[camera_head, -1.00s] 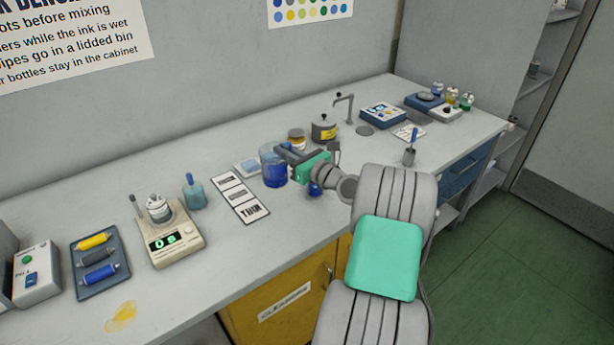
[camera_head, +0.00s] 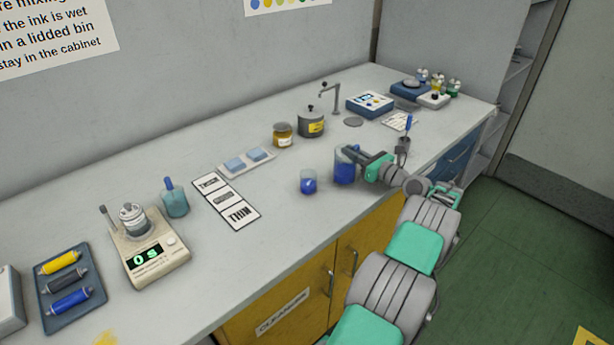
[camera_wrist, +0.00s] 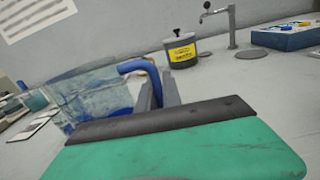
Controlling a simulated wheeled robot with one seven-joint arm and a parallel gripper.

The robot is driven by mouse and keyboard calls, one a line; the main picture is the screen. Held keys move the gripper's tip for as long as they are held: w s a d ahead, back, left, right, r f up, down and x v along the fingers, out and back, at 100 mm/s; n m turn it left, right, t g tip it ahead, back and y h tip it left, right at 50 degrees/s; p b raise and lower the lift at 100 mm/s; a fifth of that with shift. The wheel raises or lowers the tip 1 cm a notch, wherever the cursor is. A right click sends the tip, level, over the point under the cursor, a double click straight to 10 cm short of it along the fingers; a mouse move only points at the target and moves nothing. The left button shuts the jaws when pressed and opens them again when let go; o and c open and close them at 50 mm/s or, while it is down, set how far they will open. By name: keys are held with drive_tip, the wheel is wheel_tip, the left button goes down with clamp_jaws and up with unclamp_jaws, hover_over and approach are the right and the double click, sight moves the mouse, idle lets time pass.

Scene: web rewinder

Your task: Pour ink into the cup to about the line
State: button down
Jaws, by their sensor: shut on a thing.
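A clear jug (camera_head: 343,170) with blue ink in it is held by its handle in my gripper (camera_head: 356,157). It looks about upright, near the front of the bench; I cannot tell whether it touches the top. In the wrist view, the jug (camera_wrist: 95,98) and its blue handle (camera_wrist: 140,67) show between and beside the fingers. A small clear cup (camera_head: 308,182) stands on the bench just left of the jug, apart from it. The cup has blue ink in its lower part and a small pale mark; the exact level against a line is too small to tell.
A lidded grey pot (camera_head: 311,123) and an amber jar (camera_head: 283,135) stand behind. A holder with a blue-handled tool (camera_head: 403,145) is close right of my gripper. A label card (camera_head: 226,200) and scale (camera_head: 155,255) lie left. Bench between card and cup is clear.

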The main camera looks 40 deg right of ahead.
sight(344, 147)
drive_tip(key=shift+w+a+r, duration=0.15)
drive_tip(key=shift+w+a, duration=0.3)
drive_tip(key=shift+a, duration=0.05)
drive_tip(key=r+n+p, duration=0.1)
drive_tip(key=a+r+n+g+p, duration=0.1)
drive_tip(key=p, duration=0.1)
drive_tip(key=shift+w, duration=0.15)
drive_tip(key=w+a+r+n+g+h+b, duration=0.1)
drive_tip(key=a+r+n+g+h+b, duration=0.1)
drive_tip(key=a+r+n, duration=0.3)
drive_tip(key=shift+w+r+n+g+h, duration=0.35)
drive_tip(key=shift+r+n+g, duration=0.35)
drive_tip(key=shift+r+n, duration=0.55)
drive_tip(key=shift+w+a+r+n+h+b, duration=0.2)
drive_tip(key=shift+a+r+n+h+b, duration=0.5)
drive_tip(key=shift+b, duration=1.6)
